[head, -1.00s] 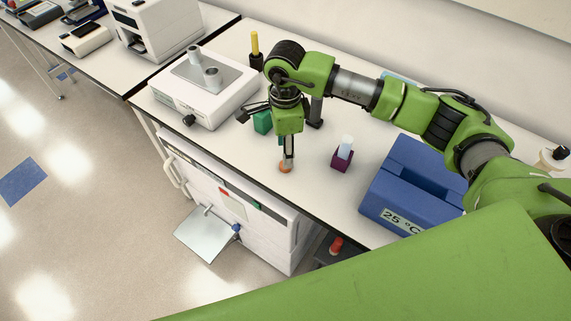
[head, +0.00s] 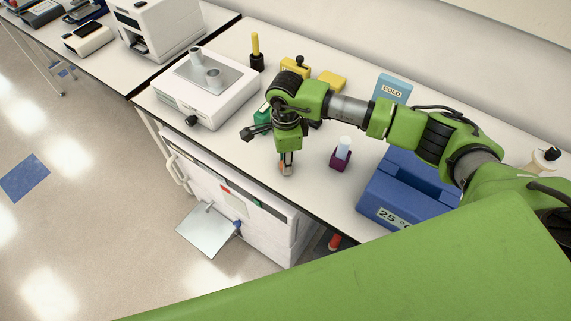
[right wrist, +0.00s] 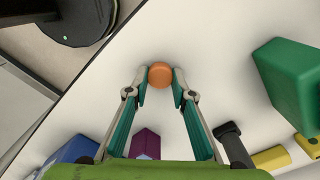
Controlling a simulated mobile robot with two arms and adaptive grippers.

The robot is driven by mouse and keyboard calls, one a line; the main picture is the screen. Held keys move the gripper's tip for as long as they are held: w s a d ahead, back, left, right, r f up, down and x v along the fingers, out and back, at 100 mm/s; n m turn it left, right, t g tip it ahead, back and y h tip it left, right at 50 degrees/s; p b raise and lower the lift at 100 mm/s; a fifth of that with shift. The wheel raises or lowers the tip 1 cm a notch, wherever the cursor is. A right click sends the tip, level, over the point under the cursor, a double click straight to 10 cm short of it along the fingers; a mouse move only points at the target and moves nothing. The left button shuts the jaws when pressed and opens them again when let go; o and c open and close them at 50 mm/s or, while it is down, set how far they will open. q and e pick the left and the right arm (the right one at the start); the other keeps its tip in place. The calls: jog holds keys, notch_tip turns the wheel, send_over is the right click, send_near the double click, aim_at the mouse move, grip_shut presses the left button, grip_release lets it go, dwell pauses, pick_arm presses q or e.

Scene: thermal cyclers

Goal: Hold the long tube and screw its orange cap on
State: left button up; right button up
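The orange cap (right wrist: 160,74) lies on the white bench top, seen from above in the right wrist view. My right gripper (head: 286,170) points down at it near the bench's front edge. In the right wrist view the right gripper (right wrist: 161,80) is open, with a fingertip on either side of the cap; I cannot tell if they touch it. In the head view the cap is mostly hidden by the fingers. A pale long tube (head: 344,147) stands upright in a purple holder (head: 340,162) to the right. My left gripper is not in view.
A blue 25 °C box (head: 385,190) stands right of the holder. A green block (right wrist: 290,80) is near my right gripper. A white device (head: 205,90) stands left, with yellow items (head: 332,80) and a blue COLD box (head: 392,90) behind. Bench is clear around the cap.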

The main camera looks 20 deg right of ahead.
dwell(0.3)
jog(key=shift+w+r+b, duration=0.1)
jog(key=shift+r+b, duration=0.25)
jog(key=shift+b, duration=0.15)
jog(key=shift+r+b, duration=0.95)
jog(key=shift+b, duration=0.05)
jog(key=s+a+r+b, duration=0.5)
jog(key=s+a+r, duration=0.4)
jog(key=a+r, duration=0.1)
jog(key=shift+a+r+b, duration=0.2)
jog(key=shift+a+b, duration=0.15)
jog(key=shift+a, duration=0.1)
jog(key=shift+d, duration=0.1)
